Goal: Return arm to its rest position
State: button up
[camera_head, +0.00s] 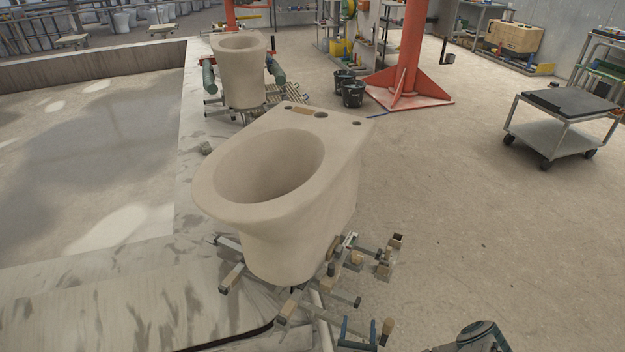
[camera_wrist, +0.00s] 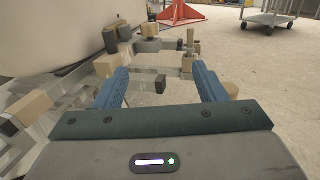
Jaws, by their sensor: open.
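My gripper (camera_wrist: 161,88) shows in the wrist view with two blue fingers spread apart and nothing held between them. Part of my arm shows at the bottom right of the head view. A beige unglazed toilet bowl (camera_head: 340,185) stands upright on a metal fixture (camera_head: 232,276) in the middle of the head view. The bowl's lower side (camera_wrist: 60,35) shows at the upper left of the wrist view. Clamps and small wooden blocks (camera_head: 383,270) sit on the fixture beside the bowl. In the wrist view, fixture bars and blocks (camera_wrist: 150,31) lie beyond and left of my fingers.
A second bowl (camera_head: 240,75) stands behind on its own fixture. A grey-stained basin (camera_head: 90,130) with a pale ledge lies left. Dark buckets (camera_head: 352,94) stand near an orange post (camera_head: 408,60). A wheeled cart (camera_head: 560,135) stands right. The floor between is clear.

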jog(key=w+a+r+n+t+y, duration=0.1)
jog(key=w+a+r+n+y, duration=0.1)
jog(key=r+n+y, duration=0.45)
jog(key=w+a+r+n+y, duration=0.2)
jog(key=w+r+n+y, duration=0.15)
jog(key=r+y, duration=0.5)
jog(key=s+a+r+n+g+y, duration=0.3)
jog(key=s+r+n+g+y, duration=0.1)
jog(key=r+n+g, duration=0.35)
jog(key=s+a+r+n+g+y, duration=0.35)
jog(key=r+n+g, duration=0.25)
jog(key=n+g, duration=0.3)
jog(key=s+d+r+n+g+h, duration=0.2)
jog(key=s+r+n+g+h, duration=0.55)
jog(key=s+h, duration=0.25)
jog(key=s+d+r+n+t+h, duration=0.3)
jog(key=d+r+n+t+h, duration=0.1)
jog(key=d+r+t+h, duration=0.4)
jog(key=shift+s+d+r+h, duration=0.15)
jog(key=shift+d+r+h, duration=0.4)
jog(key=shift+d+r, duration=0.4)
